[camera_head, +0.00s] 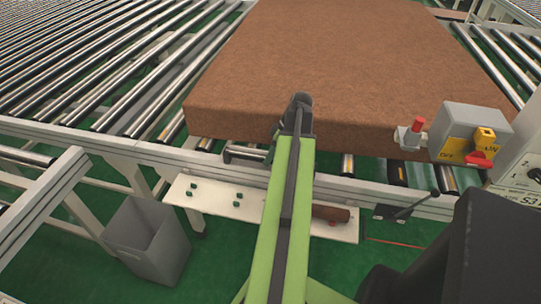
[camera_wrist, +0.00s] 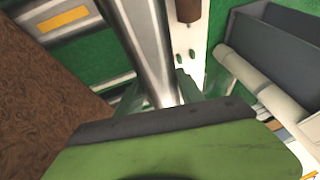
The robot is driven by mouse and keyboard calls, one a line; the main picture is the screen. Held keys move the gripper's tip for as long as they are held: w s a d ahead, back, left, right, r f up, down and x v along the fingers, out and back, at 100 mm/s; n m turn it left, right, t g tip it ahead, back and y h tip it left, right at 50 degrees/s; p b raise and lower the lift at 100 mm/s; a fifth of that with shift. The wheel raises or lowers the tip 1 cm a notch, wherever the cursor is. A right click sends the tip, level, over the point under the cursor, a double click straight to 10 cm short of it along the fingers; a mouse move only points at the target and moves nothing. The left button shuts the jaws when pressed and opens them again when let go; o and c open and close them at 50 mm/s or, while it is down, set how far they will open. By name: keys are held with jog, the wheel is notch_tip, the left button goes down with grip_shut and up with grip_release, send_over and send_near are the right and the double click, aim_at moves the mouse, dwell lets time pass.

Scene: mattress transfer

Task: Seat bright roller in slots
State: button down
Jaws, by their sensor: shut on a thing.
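The bright metal roller (camera_wrist: 150,45) runs up through the wrist view, between the greenish fingers of my gripper (camera_wrist: 162,98), which is shut on it. In the head view, a short piece of the roller (camera_head: 243,153) shows left of my gripper (camera_head: 272,150), just above the conveyor's near rail (camera_head: 130,148) and in front of the mattress. My green arm hides the rest of it. The slots are hidden or too small to make out, so I cannot tell whether the roller's ends touch them.
A brown mattress (camera_head: 350,60) lies on the conveyor rollers. Below the rail, a white shelf (camera_head: 220,203) carries green pegs and a dark brown roller (camera_head: 331,214). A grey bin (camera_head: 150,240) stands at lower left. A control box (camera_head: 470,130) with a red switch is at right.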

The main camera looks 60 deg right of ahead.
jog(key=shift+f+b, duration=0.7)
jog(key=shift+f, duration=0.05)
jog(key=c, duration=0.7)
grip_release()
jog(key=shift+o, duration=0.2)
jog(key=shift+r, duration=0.1)
jog(key=p+v, duration=1.6)
jog(key=v, duration=0.1)
jog(key=shift+s+r, duration=0.1)
jog(key=shift+r, duration=0.05)
